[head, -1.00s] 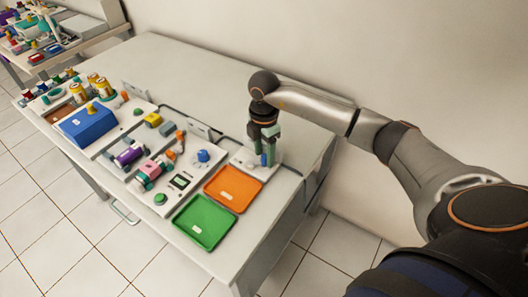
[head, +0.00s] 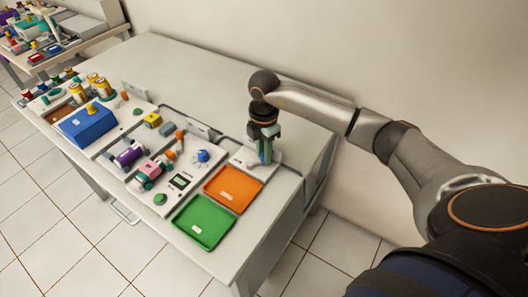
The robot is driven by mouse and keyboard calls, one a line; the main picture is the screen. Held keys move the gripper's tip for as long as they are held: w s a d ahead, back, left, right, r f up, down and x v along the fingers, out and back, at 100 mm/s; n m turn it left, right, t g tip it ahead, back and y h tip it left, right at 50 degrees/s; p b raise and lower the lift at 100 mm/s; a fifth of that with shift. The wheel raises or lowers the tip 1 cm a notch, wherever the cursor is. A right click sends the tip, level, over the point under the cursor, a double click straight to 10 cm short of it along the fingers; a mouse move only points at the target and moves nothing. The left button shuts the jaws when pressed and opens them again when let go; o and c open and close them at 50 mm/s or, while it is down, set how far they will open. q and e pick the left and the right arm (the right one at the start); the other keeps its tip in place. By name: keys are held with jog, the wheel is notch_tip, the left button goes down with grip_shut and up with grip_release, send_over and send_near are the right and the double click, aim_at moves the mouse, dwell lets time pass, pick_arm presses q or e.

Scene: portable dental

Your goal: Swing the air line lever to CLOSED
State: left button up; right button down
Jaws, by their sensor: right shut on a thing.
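My right gripper (head: 265,152) points straight down at the back right of the table, above a small white plate (head: 244,160) behind the orange tray. It is shut on a thin part that I take to be the air line lever; the fingers and wrist hide most of it. A bit of blue shows between the fingers. I cannot read any OPEN or CLOSED marking or tell the lever's angle. My left gripper is not in view.
An orange tray (head: 233,188) and a green tray (head: 204,222) lie in front of the gripper. A blue knob (head: 202,156), a pink and teal part (head: 152,171), a purple part (head: 129,156) and a blue box (head: 87,124) stand to the left.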

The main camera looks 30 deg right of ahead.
jog(key=shift+w+a+n, duration=0.1)
jog(key=shift+w+n, duration=0.15)
jog(key=shift+n, duration=0.15)
jog(key=n, duration=0.1)
jog(key=w+n, duration=0.1)
jog(key=n+b, duration=0.1)
jog(key=n, duration=0.1)
jog(key=shift+w, duration=0.25)
jog(key=shift+w+a+n+b, duration=0.25)
jog(key=shift+w+n, duration=0.1)
jog(key=shift+n, duration=0.8)
jog(key=shift+w+a+n+b, duration=0.1)
jog(key=shift+w+n+b, duration=0.2)
jog(key=shift+n, duration=0.85)
jog(key=c, duration=0.8)
grip_release()
jog(key=shift+o, duration=0.4)
jog(key=shift+d, duration=0.1)
jog(key=shift+s+d, duration=0.1)
